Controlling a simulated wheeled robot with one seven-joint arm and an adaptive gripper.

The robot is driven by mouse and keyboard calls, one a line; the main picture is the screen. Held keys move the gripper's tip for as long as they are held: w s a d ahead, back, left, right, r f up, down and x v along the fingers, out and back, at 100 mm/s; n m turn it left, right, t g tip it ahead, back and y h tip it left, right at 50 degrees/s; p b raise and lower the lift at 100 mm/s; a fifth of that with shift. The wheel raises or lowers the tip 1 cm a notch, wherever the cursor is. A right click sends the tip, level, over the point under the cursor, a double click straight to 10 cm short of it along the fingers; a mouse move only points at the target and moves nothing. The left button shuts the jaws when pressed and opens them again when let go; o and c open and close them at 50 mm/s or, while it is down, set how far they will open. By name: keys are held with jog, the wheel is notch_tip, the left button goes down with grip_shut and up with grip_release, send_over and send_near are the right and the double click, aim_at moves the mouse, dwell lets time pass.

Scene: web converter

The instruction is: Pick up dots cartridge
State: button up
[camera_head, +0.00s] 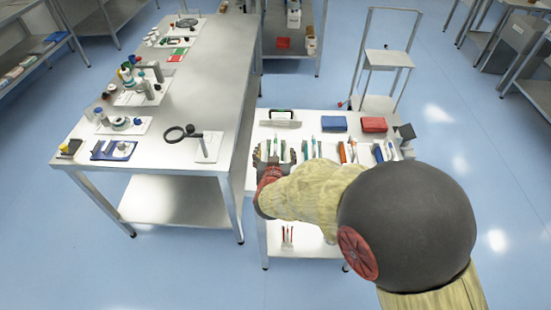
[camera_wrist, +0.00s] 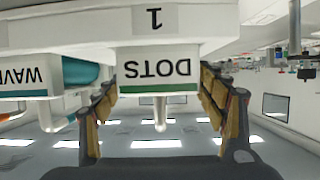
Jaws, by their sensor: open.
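The dots cartridge (camera_wrist: 157,67) is white with a black "DOTS" label, a green stripe and a pale nozzle. It appears upside down in the middle of the wrist view, below a white ledge marked "1" (camera_wrist: 154,18). My gripper (camera_wrist: 158,112) is open, with one finger on each side of the cartridge's lower part. I cannot tell whether either finger touches it. In the head view my gripper (camera_head: 274,152) is at the left part of the white table (camera_head: 268,130). The cartridge is too small to make out clearly there.
A "WAVE" cartridge (camera_wrist: 25,75) sits close beside the dots cartridge, left in the wrist view. A blue box (camera_head: 334,124) and a red box (camera_head: 374,124) lie farther back on the table. A long steel table (camera_head: 200,100) stands to the left with tools.

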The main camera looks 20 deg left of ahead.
jog(key=shift+w, duration=0.4)
jog(key=shift+c, duration=0.6)
jog(key=c, duration=1.5)
jog(key=shift+a+r, duration=0.1)
jog(key=shift+c, duration=0.2)
